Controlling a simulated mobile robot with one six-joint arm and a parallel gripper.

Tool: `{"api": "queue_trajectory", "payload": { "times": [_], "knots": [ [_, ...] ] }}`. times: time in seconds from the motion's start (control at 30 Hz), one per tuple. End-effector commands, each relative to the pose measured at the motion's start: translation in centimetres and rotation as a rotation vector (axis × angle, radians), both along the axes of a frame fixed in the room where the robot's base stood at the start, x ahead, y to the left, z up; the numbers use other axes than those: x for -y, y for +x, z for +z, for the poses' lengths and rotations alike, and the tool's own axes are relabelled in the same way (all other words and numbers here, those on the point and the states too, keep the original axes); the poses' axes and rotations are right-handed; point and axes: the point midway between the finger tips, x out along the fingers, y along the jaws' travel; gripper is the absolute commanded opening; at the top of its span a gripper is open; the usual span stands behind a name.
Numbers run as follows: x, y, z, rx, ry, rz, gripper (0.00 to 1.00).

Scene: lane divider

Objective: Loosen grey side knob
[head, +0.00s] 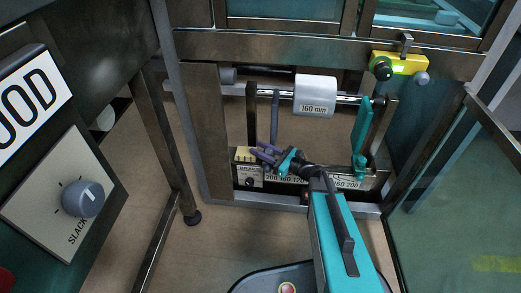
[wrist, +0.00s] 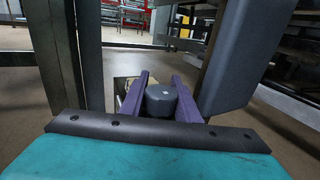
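A dark grey round knob (wrist: 162,101) with a small pale dot on its face sits between the two purple fingers of my gripper (wrist: 161,82) in the wrist view. The fingers flank it closely; I cannot tell whether they touch it. In the head view my gripper (head: 263,153) is at the left end of the scale bar, by a yellow block (head: 244,155). The knob between the fingers cannot be made out there. A dark round knob (head: 250,181) shows on the block's front below the fingers.
A white roller marked 160 mm (head: 315,92) hangs on a rail above. A grey post (head: 275,117) stands just behind the fingers. A teal lever (head: 362,128) is at the right. A separate grey SLACK knob (head: 82,199) is on the left panel.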

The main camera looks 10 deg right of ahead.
Motion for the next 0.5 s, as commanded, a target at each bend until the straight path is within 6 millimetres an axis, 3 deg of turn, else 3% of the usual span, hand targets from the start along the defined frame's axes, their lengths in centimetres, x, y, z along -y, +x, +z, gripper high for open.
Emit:
{"api": "queue_trajectory", "payload": {
  "times": [0.5],
  "knots": [
    [-0.10, -0.02, 0.22, -0.001, -0.001, 0.074, 0.06]
  ]
}}
